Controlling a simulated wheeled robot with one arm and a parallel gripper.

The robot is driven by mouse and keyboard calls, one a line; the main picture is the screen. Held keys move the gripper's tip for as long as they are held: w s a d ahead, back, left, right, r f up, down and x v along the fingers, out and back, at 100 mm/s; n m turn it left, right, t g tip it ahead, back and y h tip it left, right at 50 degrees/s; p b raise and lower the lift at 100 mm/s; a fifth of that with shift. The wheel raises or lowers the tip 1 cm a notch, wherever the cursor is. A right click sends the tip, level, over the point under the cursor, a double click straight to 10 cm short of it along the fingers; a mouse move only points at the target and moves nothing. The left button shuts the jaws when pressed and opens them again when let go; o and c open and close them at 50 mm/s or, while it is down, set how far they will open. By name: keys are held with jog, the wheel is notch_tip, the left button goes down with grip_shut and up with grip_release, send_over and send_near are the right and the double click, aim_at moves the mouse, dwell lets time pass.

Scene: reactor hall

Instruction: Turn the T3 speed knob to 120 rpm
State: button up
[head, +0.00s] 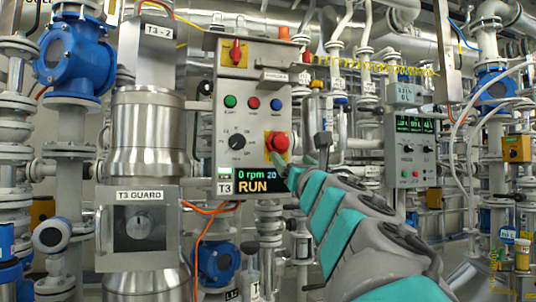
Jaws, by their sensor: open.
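The T3 speed knob (237,142) is a round black dial on the grey T3 control panel (222,170), with scale marks around it. Its exact pointer angle is too small to read. The T3 display (258,181) below reads "0 rpm", "20" and "RUN". My grey and teal arm reaches in from the lower right. My gripper (281,162) is at the arm's far end, near the panel's lower right, right of and below the knob. It is open and apart from the knob; its fingers are small and partly hidden.
A red mushroom button (277,142) sits right of the knob, close to my gripper. Green (231,101), red (253,103) and blue (277,104) buttons lie above, under a red switch (236,51). The T3 guard (139,228) stands left. A second panel (410,150) stands right.

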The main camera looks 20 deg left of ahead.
aim_at(239, 142)
jog(key=s+a+n+g+y, duration=0.3)
jog(key=s+a+n+y, duration=0.15)
jog(key=a+n, duration=0.2)
jog(key=shift+m+h, duration=0.25)
jog(key=p+x, duration=0.1)
jog(key=x, duration=0.1)
jog(key=p+x, duration=0.1)
jog(key=x, duration=0.1)
jog(key=s+r+p+x, duration=0.1)
jog(key=x, duration=0.1)
jog(key=shift+w+a, duration=0.15)
jog(key=shift+a, duration=0.1)
jog(key=shift+w+a, duration=0.2)
jog(key=shift+w, duration=0.1)
jog(key=shift+w+a+r+p, duration=0.3)
jog(key=shift+a+p, duration=0.1)
jog(key=shift+a, duration=0.1)
jog(key=shift+c, duration=0.3)
jog(key=shift+f, duration=0.1)
grip_shut()
